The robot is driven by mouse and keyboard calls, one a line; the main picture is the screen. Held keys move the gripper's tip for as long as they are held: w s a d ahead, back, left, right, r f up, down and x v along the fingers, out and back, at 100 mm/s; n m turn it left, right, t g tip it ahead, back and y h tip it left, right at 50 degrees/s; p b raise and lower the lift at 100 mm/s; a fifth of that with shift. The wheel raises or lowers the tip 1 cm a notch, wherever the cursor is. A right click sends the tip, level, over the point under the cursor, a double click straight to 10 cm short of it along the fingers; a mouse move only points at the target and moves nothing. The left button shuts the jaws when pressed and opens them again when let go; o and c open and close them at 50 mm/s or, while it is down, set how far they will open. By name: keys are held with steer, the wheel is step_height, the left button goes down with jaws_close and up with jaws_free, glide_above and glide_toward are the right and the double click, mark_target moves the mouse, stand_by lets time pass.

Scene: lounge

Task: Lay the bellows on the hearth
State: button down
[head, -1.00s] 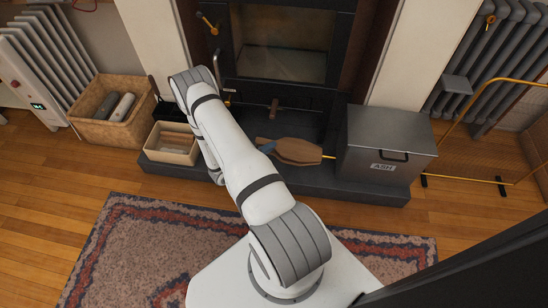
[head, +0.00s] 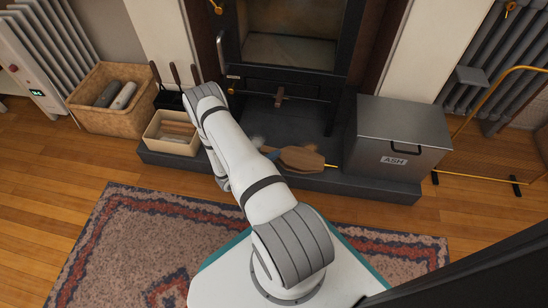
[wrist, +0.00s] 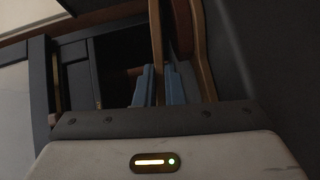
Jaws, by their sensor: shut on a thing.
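The bellows (head: 302,160) show in the head view as a flat wooden body with a yellow tip at the right, over the front part of the dark hearth (head: 345,184). My gripper (head: 268,153) is at their left end, mostly behind my arm. In the wrist view the blue fingers (wrist: 158,86) are shut on a thin wooden part of the bellows (wrist: 157,45), which stands edge-on there. A second curved wooden part lies just to its right. I cannot tell whether the bellows touch the hearth.
A grey ash box (head: 402,137) stands on the hearth at the right. A light tray (head: 172,135) and a fire-tool stand (head: 170,98) are at the left, beside a basket (head: 113,100). The stove (head: 290,50) is behind. A patterned rug (head: 130,235) lies in front.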

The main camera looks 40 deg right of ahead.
steer(key=shift+r, duration=0.1)
steer(key=c, duration=2)
jaws_free()
steer(key=o, duration=0.5)
